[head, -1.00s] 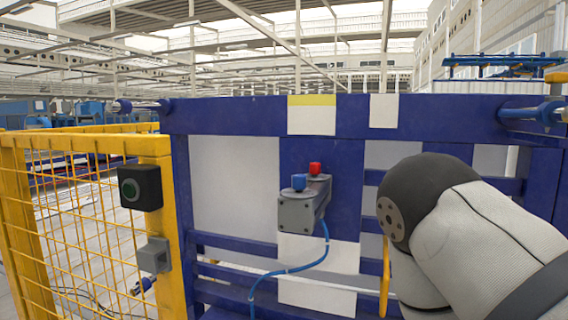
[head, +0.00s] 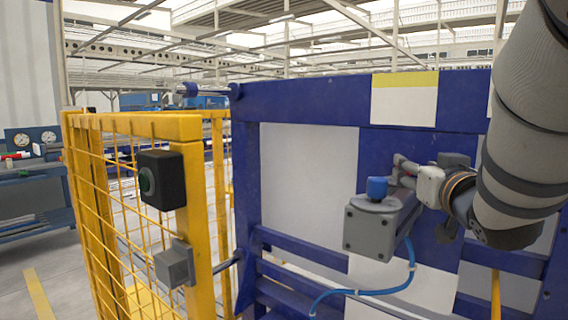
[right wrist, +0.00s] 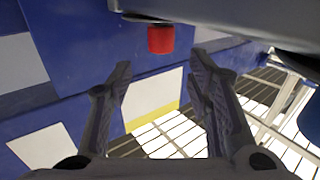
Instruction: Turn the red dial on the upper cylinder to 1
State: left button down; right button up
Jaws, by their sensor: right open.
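A grey box (head: 371,230) on the blue frame carries a blue dial (head: 376,188) on its top. The red dial is hidden in the head view behind my right gripper. In the right wrist view the red dial (right wrist: 161,39) hangs from the grey box (right wrist: 230,18), at the upper middle. My right gripper (right wrist: 160,66) is open, with the red dial just beyond the gap between its fingertips and nothing held. In the head view the right gripper (head: 402,172) is at the back right of the grey box. My left gripper is not in view.
A blue hose (head: 365,290) loops below the grey box. A yellow mesh fence (head: 130,210) with a black button box (head: 161,180) and a grey box lock (head: 176,263) stands left. The blue frame (head: 300,100) spans behind. A workbench (head: 35,190) stands far left.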

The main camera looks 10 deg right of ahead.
jog(key=x, duration=0.3)
jog(key=f+x, duration=0.1)
jog(key=x, duration=0.2)
jog(key=shift+w+a+f, duration=0.1)
jog(key=shift+w+f, duration=0.05)
jog(key=shift+w, duration=0.15)
jog(key=shift+w+r+b, duration=0.25)
jog(key=shift+w+b, duration=0.05)
grip_shut()
